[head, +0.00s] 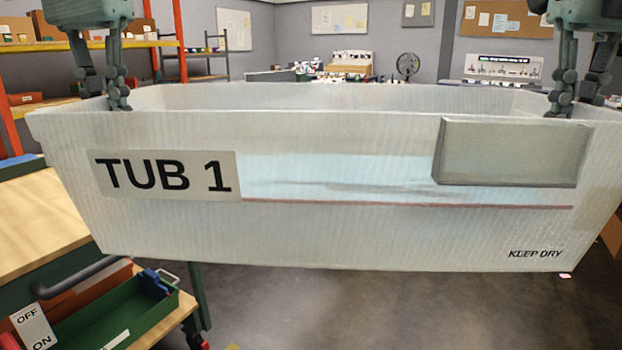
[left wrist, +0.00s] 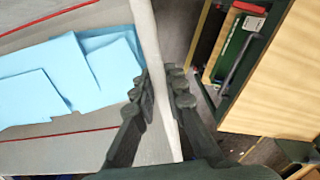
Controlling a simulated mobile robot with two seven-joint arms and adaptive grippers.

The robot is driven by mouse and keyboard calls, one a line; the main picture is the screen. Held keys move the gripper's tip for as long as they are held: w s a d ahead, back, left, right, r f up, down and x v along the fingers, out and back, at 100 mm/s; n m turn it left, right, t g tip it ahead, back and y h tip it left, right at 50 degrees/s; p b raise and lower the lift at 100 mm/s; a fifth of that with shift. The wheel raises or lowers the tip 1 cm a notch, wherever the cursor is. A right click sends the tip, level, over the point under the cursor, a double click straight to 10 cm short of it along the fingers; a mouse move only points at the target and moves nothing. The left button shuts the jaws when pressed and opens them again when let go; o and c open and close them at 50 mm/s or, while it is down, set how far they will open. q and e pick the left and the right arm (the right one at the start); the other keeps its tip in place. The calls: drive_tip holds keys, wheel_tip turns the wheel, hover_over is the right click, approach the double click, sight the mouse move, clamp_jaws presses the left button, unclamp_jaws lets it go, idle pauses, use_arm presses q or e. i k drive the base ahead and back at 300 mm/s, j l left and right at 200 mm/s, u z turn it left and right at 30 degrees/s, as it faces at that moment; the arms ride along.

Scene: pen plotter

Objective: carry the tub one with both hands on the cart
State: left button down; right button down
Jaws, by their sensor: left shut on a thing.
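The white tub (head: 330,235), labelled "TUB 1" and "KEEP DRY", fills the middle of the head view and hangs level above the floor. My left gripper (head: 103,97) is shut on its left rim, one finger on each side of the wall. The left wrist view shows the tub wall (left wrist: 152,45) between the fingers (left wrist: 162,95). Light blue sheets (left wrist: 35,95) lie inside it. My right gripper (head: 580,98) straddles the right rim and looks shut on it; the tips are partly hidden. A wood-topped green unit with a handle (head: 35,220), perhaps the cart, stands at lower left.
A green bin (head: 120,315) sits on the unit's lower level beside an OFF/ON tag (head: 33,327). A fan (head: 407,65) stands far back. Dark floor (head: 400,310) shows below the tub.

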sight(65, 219)
drive_tip(key=i+u, duration=0.45)
drive_tip(key=i, duration=0.25)
drive_tip(key=i+u, duration=0.25)
drive_tip(key=i, duration=0.5)
drive_tip(key=i+u, duration=0.25)
drive_tip(key=i+l+u, duration=0.1)
drive_tip(key=u, duration=1)
drive_tip(key=i+u, duration=0.1)
drive_tip(key=i, duration=0.45)
